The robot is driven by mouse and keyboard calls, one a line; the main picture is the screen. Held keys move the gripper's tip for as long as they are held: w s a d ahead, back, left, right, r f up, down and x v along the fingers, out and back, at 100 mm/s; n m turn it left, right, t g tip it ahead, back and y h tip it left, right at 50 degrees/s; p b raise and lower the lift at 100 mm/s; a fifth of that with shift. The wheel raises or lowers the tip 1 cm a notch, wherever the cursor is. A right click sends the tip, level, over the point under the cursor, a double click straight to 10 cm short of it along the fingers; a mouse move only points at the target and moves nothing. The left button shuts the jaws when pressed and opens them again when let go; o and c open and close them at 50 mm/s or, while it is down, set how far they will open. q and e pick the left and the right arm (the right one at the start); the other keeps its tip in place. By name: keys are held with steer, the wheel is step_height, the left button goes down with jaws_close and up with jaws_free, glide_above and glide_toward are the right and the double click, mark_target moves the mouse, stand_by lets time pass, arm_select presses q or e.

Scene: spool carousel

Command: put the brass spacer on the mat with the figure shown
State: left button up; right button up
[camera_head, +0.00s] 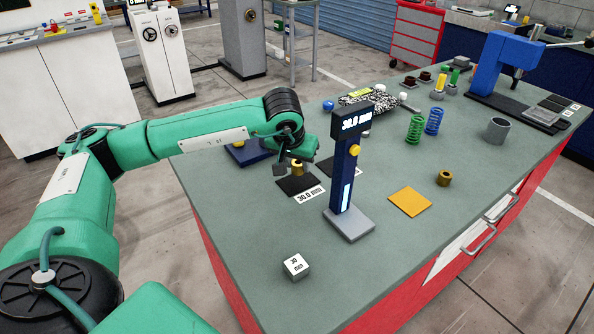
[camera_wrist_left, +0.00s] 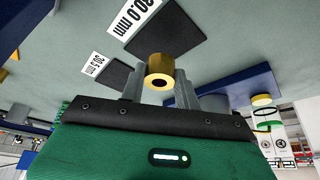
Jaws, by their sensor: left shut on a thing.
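My left gripper (camera_head: 289,169) is shut on a brass spacer (camera_head: 297,167) and holds it above the bench, at the far side of a dark mat. The spacer, a short ring with a hole, also shows between the fingers in the left wrist view (camera_wrist_left: 160,70). The dark mat (camera_head: 296,184) has a label (camera_head: 309,195) that reads 30.0 mm. A blue gauge (camera_head: 344,170) shows 30.0 mm on its display (camera_head: 356,121). In the left wrist view a second dark mat (camera_wrist_left: 115,73) has a label (camera_wrist_left: 97,65) that seems to read 30.5 mm. My right gripper is out of view.
A white block (camera_head: 296,266) marked 30 mm stands at the front. Another brass spacer (camera_head: 444,178) stands beyond an orange mat (camera_head: 410,201). Green (camera_head: 414,129) and blue springs (camera_head: 434,121) and a grey ring (camera_head: 497,129) stand farther back. The front right is clear.

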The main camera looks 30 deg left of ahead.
mark_target(295, 166)
arm_select(q)
step_height(295, 166, down, 3)
steer(key=shift+r, duration=0.15)
steer(key=shift+f, duration=0.25)
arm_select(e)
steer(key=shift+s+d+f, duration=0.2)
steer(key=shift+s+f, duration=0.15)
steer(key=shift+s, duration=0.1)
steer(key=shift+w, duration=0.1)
